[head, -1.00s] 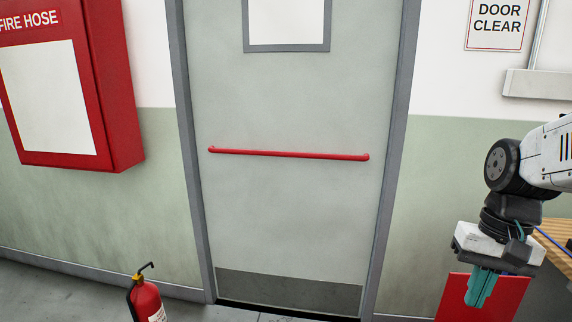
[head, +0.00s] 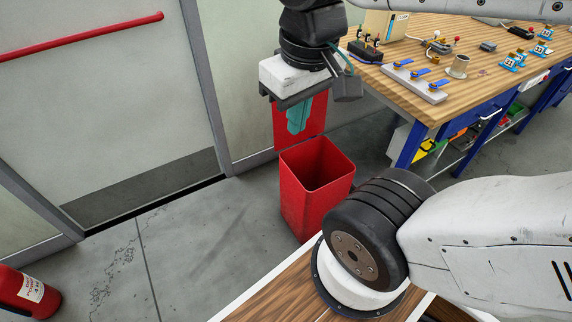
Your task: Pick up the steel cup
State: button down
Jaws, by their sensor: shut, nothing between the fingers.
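A small steel cup (head: 457,68) stands on the wooden workbench (head: 412,98) at the upper right of the head view. It looks upright, with its open top showing. My gripper (head: 298,120) hangs left of the bench with its teal fingers pointing down and together. It is shut and empty, well apart from the cup. In the picture it is in front of a red panel and above the red bin.
An open red bin (head: 311,208) stands on the floor left of the bench. Floor between is clear.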

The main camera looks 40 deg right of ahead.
aim_at(460, 62)
jog(key=z, duration=2.1)
